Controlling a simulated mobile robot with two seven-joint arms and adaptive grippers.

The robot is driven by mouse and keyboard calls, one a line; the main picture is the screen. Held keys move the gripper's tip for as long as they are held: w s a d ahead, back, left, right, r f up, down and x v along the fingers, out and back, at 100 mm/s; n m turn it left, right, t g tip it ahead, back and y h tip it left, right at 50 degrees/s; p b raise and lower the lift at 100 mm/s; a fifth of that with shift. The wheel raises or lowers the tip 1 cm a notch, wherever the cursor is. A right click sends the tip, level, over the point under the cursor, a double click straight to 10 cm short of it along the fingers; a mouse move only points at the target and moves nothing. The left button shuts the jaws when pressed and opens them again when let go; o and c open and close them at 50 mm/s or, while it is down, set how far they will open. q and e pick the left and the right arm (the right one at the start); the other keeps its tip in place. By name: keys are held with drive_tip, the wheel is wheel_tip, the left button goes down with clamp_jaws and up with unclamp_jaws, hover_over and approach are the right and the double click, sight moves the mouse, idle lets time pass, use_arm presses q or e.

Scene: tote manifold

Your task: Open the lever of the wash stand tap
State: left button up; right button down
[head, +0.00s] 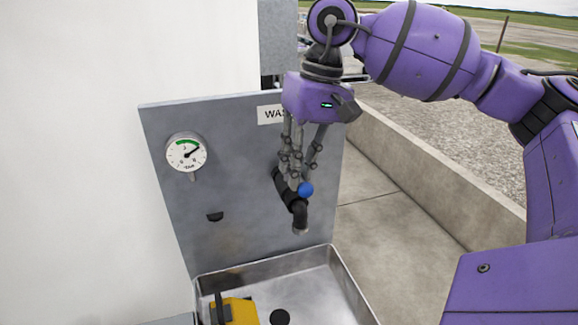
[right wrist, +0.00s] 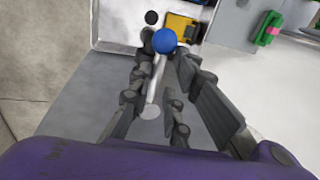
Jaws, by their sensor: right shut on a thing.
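The wash stand tap (head: 299,217) is a dark, down-turned spout on the grey back panel (head: 235,240). Its lever ends in a blue ball knob (head: 306,189), which also shows near the top of the right wrist view (right wrist: 163,40). A pale lever rod (right wrist: 155,82) runs from the knob between the fingers in that view. My right gripper (head: 302,178) reaches down from above, its fingers shut on the lever just by the knob. The fingers hide part of the lever and tap body. My left gripper is not in view.
A metal basin (head: 335,283) lies below the tap, with a yellow and black object (head: 240,311) and a dark round spot (head: 280,317) in it. A pressure gauge (head: 186,153) sits left on the panel. A low concrete wall (head: 440,179) runs to the right.

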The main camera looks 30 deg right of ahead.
drive_tip(key=shift+d, duration=0.15)
drive_tip(key=c, duration=1.8)
unclamp_jaws()
drive_tip(key=shift+d, duration=0.1)
drive_tip(key=shift+s+d, duration=0.1)
drive_tip(key=shift+s, duration=0.05)
drive_tip(key=r, duration=0.4)
drive_tip(key=d+r, duration=0.1)
drive_tip(key=r, duration=0.3)
drive_tip(key=d+r, duration=0.1)
drive_tip(key=r, duration=0.2)
drive_tip(key=shift+s+r, duration=0.25)
drive_tip(key=shift+r, duration=0.15)
